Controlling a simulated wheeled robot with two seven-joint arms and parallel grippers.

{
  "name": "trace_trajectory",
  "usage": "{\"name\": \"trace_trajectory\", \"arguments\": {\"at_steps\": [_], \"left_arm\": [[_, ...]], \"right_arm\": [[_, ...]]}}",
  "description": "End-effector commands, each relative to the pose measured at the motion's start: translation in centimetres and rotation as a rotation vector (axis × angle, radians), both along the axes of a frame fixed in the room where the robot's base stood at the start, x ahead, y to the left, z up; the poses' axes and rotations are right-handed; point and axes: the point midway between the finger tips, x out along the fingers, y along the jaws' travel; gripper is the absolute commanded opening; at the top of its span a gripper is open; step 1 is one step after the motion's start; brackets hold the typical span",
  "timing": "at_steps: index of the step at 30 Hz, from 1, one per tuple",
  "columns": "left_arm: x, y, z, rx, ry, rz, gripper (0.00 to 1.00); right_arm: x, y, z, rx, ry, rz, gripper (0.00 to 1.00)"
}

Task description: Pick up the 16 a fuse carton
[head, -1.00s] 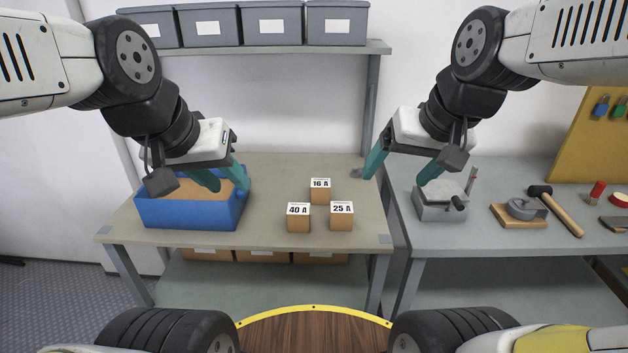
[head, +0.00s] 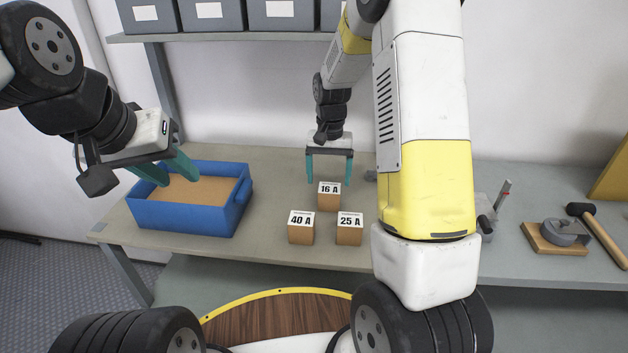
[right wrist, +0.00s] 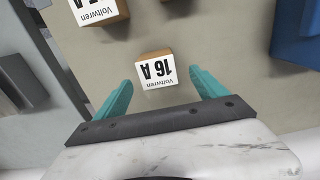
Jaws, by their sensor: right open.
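The 16 A fuse carton (head: 329,197) is a small brown box with a white label on top, standing on the workbench behind the other two cartons. In the right wrist view the 16 A carton (right wrist: 156,70) lies between and just beyond the fingertips. My right gripper (head: 329,182) is open and empty, its teal fingers pointing down above and slightly behind the carton, one to each side. In the right wrist view the right gripper (right wrist: 163,80) shows its spread fingers.
The 40 A carton (head: 301,229) and the 25 A carton (head: 349,229) stand in front of the 16 A carton. A blue bin (head: 185,219) stands at the left. A shelf (head: 240,35) with grey boxes is above. A second bench (head: 520,180) at right carries tools.

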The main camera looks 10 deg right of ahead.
Motion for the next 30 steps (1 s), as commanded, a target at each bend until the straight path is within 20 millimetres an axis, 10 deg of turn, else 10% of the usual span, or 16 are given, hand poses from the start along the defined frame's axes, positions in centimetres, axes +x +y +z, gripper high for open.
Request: {"name": "trace_trajectory", "arguments": {"at_steps": [15, 24, 30], "left_arm": [[0.0, 0.0, 0.0, 0.000, 0.000, 0.000, 0.36], [0.0, 0.0, 0.0, 0.000, 0.000, 0.000, 0.36], [0.0, 0.0, 0.0, 0.000, 0.000, 0.000, 0.36]], "right_arm": [[-0.4, -0.3, -6.7, 0.001, 0.004, 0.001, 0.82], [-0.3, -0.2, -7.2, 0.001, 0.000, 0.001, 0.82], [-0.4, -0.3, -7.2, 0.001, 0.000, 0.001, 0.46]]}}
